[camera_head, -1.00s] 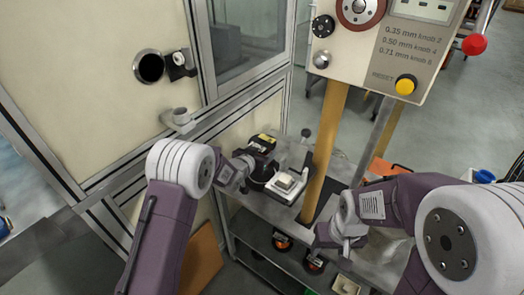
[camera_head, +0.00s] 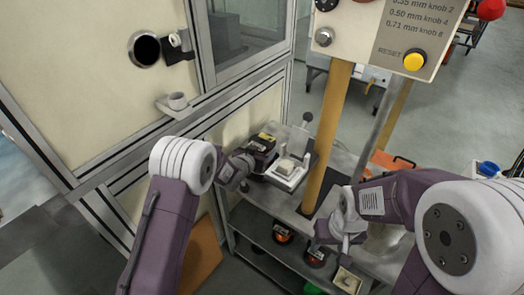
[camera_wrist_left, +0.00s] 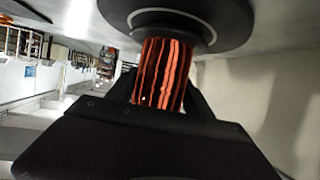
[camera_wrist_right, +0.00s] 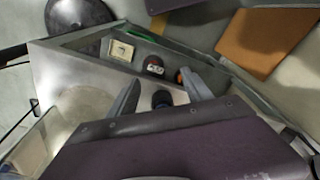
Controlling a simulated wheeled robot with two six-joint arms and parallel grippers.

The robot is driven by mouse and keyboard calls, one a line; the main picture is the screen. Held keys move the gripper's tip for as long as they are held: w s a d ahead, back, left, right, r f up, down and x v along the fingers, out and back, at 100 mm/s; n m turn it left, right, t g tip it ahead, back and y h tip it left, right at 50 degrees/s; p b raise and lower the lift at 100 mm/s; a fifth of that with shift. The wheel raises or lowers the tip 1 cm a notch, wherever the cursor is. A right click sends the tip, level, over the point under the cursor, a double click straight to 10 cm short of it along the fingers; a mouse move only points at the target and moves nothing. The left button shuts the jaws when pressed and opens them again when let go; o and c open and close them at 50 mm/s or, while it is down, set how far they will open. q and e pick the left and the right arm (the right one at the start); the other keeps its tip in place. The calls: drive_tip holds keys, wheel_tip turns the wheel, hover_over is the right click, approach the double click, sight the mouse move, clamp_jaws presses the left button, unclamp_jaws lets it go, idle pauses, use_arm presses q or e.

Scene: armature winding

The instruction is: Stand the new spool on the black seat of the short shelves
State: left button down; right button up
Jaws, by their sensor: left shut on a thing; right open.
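My left gripper (camera_head: 243,163) is shut on a spool wound with copper wire (camera_wrist_left: 166,72). In the left wrist view its black flange (camera_wrist_left: 165,22) shows above the wire. My right gripper (camera_head: 338,236) is open and empty over the short shelves (camera_head: 254,207). The right gripper also shows in the right wrist view (camera_wrist_right: 162,95), with a dark round thing below its fingers. I cannot clearly make out the black seat.
A white tray with a pale block (camera_head: 289,173) is on the top shelf, close to the left gripper. A yellow post (camera_head: 327,140) rises between the arms to a panel with a yellow button (camera_head: 414,61). Spools with orange labels (camera_head: 283,233) stand on the lower shelf.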

use_arm(q)
drive_tip(key=shift+w+f, duration=0.1)
drive_tip(key=shift+f, duration=0.1)
drive_tip(key=shift+c, duration=1.6)
unclamp_jaws()
drive_tip(key=shift+s+f+b, duration=0.2)
drive_tip(key=shift+f+b, duration=0.1)
drive_tip(key=v, duration=0.9)
drive_tip(key=shift+r+p, duration=0.2)
drive_tip(key=shift+p, duration=0.2)
drive_tip(key=shift+a, duration=0.1)
